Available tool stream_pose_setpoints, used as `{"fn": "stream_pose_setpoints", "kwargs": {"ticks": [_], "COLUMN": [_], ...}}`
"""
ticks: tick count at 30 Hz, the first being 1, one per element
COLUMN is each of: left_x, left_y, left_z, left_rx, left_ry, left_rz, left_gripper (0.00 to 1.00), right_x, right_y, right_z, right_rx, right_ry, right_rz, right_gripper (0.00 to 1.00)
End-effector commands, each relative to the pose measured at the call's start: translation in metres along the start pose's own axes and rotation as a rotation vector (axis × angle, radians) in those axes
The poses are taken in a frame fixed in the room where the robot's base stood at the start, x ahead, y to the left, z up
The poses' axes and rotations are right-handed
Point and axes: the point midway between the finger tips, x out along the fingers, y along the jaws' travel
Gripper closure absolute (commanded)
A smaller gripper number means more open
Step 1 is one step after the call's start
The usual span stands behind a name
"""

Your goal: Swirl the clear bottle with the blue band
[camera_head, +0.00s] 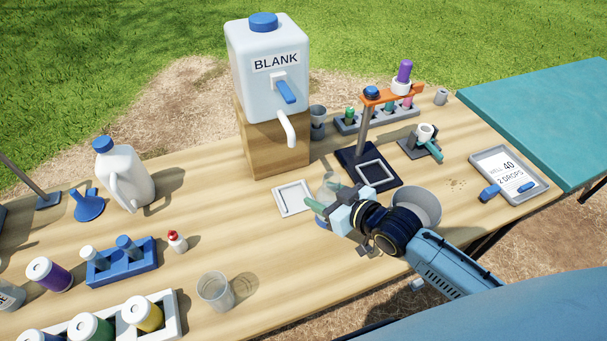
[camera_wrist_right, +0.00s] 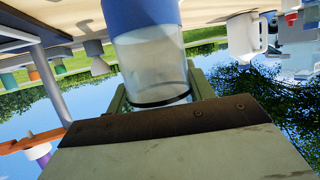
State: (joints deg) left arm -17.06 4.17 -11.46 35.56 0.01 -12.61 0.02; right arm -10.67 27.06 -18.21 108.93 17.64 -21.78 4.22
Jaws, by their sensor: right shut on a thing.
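The clear bottle with the blue band (camera_head: 328,182) is in my right gripper (camera_head: 322,207), just in front of the white square pad. The gripper hides much of the bottle in the head view. In the right wrist view, the clear bottle (camera_wrist_right: 150,65) stands between the green fingers, with its blue band (camera_wrist_right: 143,13) at the top of that picture. My right gripper is shut on it. I cannot tell whether the bottle touches the table. My left gripper is not in view.
A white square pad (camera_head: 281,201) lies behind the bottle. A dark stand (camera_head: 349,180) with an orange arm, a grey cup (camera_head: 427,205) and a tray (camera_head: 523,195) are to the right. The BLANK container (camera_head: 250,91) stands behind. A clear beaker (camera_head: 214,292) stands front left.

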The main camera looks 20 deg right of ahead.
Motion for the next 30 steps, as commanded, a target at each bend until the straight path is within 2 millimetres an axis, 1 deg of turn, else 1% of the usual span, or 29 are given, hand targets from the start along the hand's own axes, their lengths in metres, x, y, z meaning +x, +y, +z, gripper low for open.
{"fn": "stream_pose_setpoints", "kwargs": {"ticks": [1, 3, 6, 11, 14, 30], "left_x": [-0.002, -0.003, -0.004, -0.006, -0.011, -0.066], "left_y": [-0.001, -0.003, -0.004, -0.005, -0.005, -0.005], "left_z": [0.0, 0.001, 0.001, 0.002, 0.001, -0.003], "left_rx": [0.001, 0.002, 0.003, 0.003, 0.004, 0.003], "left_ry": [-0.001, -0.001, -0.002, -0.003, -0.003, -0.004], "left_rz": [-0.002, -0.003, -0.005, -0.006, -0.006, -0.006], "left_gripper": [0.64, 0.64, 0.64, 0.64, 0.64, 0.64], "right_x": [-0.012, -0.024, -0.037, -0.05, -0.055, -0.073], "right_y": [-0.001, 0.0, 0.0, 0.0, 0.0, 0.0], "right_z": [0.005, 0.01, 0.015, 0.019, 0.015, -0.026], "right_rx": [-0.001, -0.001, 0.0, -0.001, -0.001, -0.001], "right_ry": [-0.002, -0.002, 0.0, 0.002, 0.003, 0.002], "right_rz": [-0.001, -0.001, -0.001, 0.0, 0.0, 0.0], "right_gripper": [0.73, 0.73, 0.73, 0.73, 0.73, 0.73]}}
